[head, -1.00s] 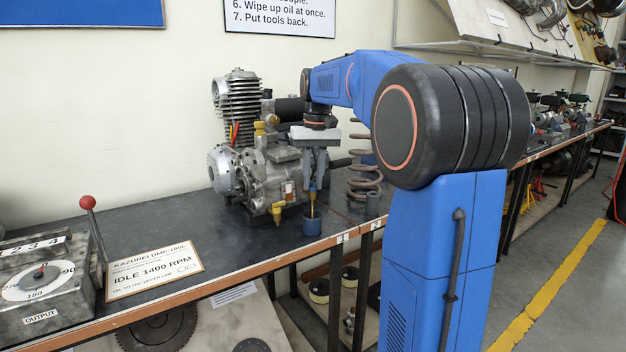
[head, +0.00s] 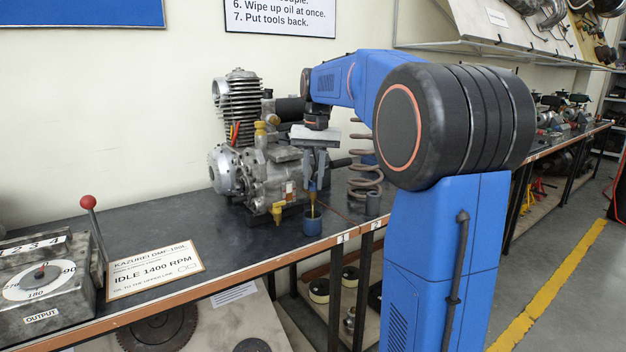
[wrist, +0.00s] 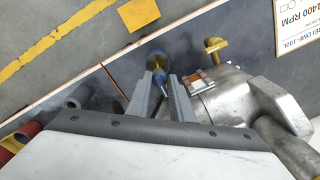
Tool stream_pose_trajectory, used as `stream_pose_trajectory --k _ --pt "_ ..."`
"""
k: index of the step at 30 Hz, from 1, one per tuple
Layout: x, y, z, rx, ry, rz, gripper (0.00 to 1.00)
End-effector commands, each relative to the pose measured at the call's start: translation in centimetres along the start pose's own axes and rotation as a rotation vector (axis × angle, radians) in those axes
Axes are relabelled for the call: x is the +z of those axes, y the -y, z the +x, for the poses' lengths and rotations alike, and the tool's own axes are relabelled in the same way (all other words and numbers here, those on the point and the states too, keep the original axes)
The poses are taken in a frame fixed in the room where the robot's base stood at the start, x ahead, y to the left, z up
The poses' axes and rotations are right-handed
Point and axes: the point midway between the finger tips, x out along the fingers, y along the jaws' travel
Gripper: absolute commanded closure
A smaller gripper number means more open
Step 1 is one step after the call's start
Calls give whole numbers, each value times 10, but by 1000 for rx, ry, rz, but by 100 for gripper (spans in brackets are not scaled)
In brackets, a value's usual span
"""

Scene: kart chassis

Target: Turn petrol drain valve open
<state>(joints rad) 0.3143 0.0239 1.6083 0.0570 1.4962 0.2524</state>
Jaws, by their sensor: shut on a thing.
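The engine (head: 262,165) stands close behind and left of my gripper. A coil spring (head: 364,165) and a small grey cylinder (head: 373,204) stand to the right.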

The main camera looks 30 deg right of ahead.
Motion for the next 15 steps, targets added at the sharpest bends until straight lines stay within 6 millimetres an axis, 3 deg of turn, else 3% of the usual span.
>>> stream_pose_trajectory --k 2,3,4,15 --pt "-2 -1 -1 0 -7 2 100" --pt "-2 -1 -1 0 -7 2 70" --pt "-2 -1 -1 0 -6 2 63" --pt "-1 0 -4 0 -4 0 62"
